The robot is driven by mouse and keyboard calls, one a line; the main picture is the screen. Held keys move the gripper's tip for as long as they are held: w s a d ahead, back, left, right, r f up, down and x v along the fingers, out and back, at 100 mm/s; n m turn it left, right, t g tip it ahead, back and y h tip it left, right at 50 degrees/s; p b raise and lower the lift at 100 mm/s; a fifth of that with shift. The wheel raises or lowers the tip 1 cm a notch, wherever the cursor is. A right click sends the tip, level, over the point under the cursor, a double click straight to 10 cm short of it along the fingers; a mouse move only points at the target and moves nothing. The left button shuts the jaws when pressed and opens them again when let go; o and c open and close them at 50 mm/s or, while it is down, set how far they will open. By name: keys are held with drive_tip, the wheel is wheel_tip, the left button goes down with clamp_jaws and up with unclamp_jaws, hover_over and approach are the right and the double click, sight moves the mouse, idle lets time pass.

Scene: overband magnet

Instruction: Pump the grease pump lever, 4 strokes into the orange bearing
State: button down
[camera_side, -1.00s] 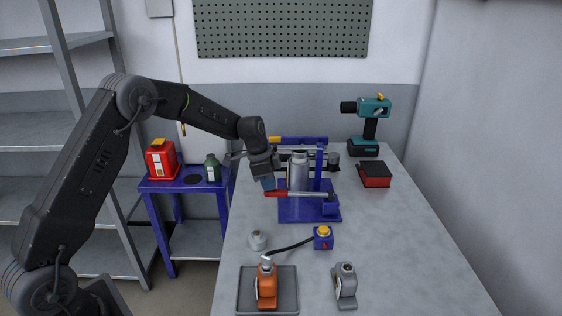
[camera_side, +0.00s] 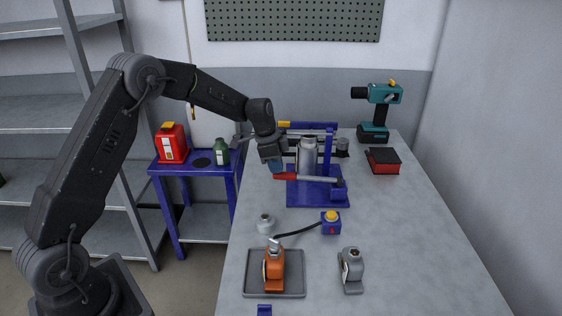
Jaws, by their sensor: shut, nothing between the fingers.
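The grease pump (camera_side: 308,152) has a silver canister on a blue base (camera_side: 306,198). Its silver lever (camera_side: 318,179) runs nearly level across the front and ends in a red grip (camera_side: 285,176) at the left. My gripper (camera_side: 275,166) is shut and points down at the grip, its tips just above it or touching; I cannot tell which. The orange bearing (camera_side: 274,268) stands in a grey tray (camera_side: 295,284) at the front. A black hose (camera_side: 298,232) runs from near its top to a small blue block with a yellow button (camera_side: 331,222).
A grey bearing (camera_side: 351,270) stands right of the tray. A small light-grey cup (camera_side: 266,223) is behind it. A teal drill (camera_side: 378,110) and a red box (camera_side: 382,160) are at the back right. A red can (camera_side: 172,143) and a green bottle (camera_side: 221,151) stand on a side table.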

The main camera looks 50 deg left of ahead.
drive_tip(key=s+a+v, duration=0.1)
drive_tip(key=a+v, duration=0.1)
drive_tip(key=v, duration=0.9)
drive_tip(key=shift+s, duration=0.45)
drive_tip(key=s+d+r+n+t+y, duration=0.1)
drive_tip(key=s+d+r+n, duration=0.1)
drive_tip(key=s+d+r, duration=0.4)
drive_tip(key=s+d+r+n+t, duration=0.1)
drive_tip(key=s+d+r+n, duration=0.2)
drive_tip(key=s, duration=0.5)
drive_tip(key=s+d+f+n+t, duration=0.1)
drive_tip(key=s+d+n, duration=0.1)
drive_tip(key=s, duration=0.6)
drive_tip(key=s+d+f+n, duration=0.1)
drive_tip(key=s+d+n, duration=0.1)
drive_tip(key=s, duration=0.5)
drive_tip(key=shift+s+d+t+y, duration=0.4)
drive_tip(key=shift+d, duration=0.2)
